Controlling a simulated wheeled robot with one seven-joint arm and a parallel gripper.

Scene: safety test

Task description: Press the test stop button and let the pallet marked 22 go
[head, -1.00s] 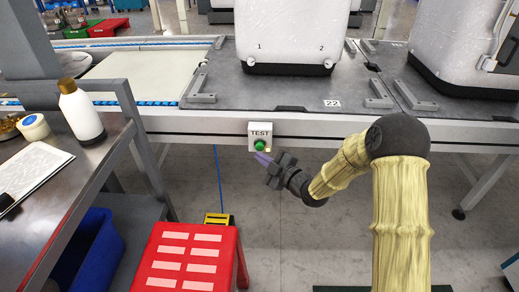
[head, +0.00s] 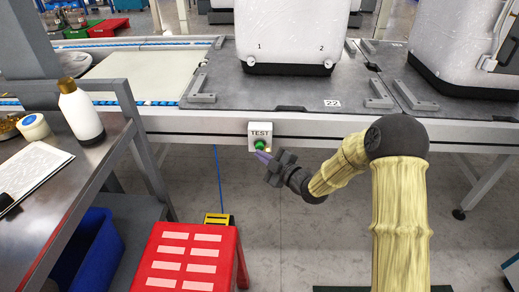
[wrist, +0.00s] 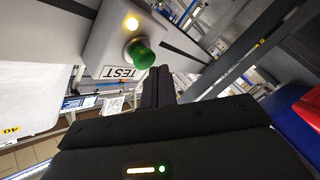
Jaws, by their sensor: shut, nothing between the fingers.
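The white TEST box (head: 260,130) is fixed to the front rail of the conveyor. Its green button (head: 259,143) faces me and also shows in the wrist view (wrist: 143,57), with a lit yellow lamp (wrist: 132,23) beside it. The dark grey pallet (head: 225,92) marked 22 sits on the conveyor above the box and carries a large white housing (head: 290,35).
Another pallet (head: 425,95) with a white housing stands to the right. A red step stool (head: 185,262) is on the floor below left. A metal bench (head: 75,180) with a white bottle (head: 80,115) stands at the left.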

